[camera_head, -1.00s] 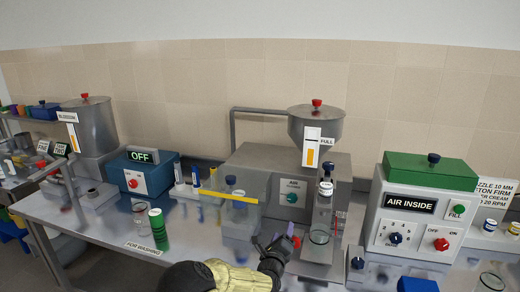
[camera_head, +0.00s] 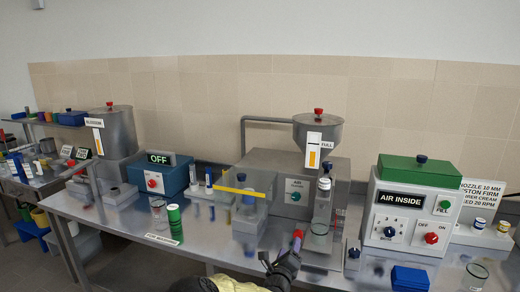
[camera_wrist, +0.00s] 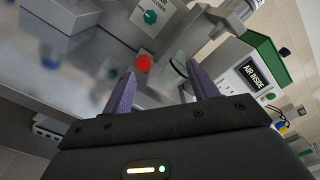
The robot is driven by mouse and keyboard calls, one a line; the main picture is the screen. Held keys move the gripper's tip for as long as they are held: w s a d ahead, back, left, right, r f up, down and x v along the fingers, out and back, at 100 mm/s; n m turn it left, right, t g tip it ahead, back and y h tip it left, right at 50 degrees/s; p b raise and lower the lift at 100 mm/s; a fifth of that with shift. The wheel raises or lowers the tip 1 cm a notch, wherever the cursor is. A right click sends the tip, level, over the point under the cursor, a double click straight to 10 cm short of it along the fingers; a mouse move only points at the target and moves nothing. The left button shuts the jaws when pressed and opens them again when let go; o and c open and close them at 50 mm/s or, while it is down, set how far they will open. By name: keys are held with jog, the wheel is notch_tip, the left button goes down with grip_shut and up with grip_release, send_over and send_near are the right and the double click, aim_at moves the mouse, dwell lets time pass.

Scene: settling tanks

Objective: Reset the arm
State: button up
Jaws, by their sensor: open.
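My gripper (camera_head: 283,254) is low in front of the bench, below the filling machine, in the head view. In the wrist view my gripper (camera_wrist: 157,88) shows two purple fingers spread apart with nothing held between them. A round red thing (camera_wrist: 144,62) shows beyond the fingertips, and a clear glass vessel (camera_wrist: 180,62) is beside it, partly behind the right finger. In the head view the clear glass (camera_head: 319,228) stands under the hopper's nozzle. My forearm is mostly below the picture's lower edge.
The steel bench (camera_head: 130,218) runs across the view. The filling machine (camera_head: 300,170) stands behind my gripper, with the "AIR INSIDE" box (camera_head: 400,245) to its right. A blue box (camera_head: 410,278) is at the front right.

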jog(key=s+d+m+g+h, duration=0.6)
jog(key=s+d+m+g, duration=0.7)
jog(key=s+d+m, duration=0.65)
jog(key=s+a+m+g+y+p, duration=0.2)
jog(key=s+a+m+g+y, duration=0.25)
jog(key=s+m, duration=0.6)
jog(key=s+a+r+m+t+y, duration=0.3)
jog(key=a+r+m+y, duration=0.3)
jog(key=a+m, duration=0.3)
jog(key=s+m+y, duration=0.1)
jog(key=m, duration=0.2)
jog(key=shift+s+m, duration=0.4)
jog(key=shift+w, duration=0.15)
jog(key=shift+a, duration=0.1)
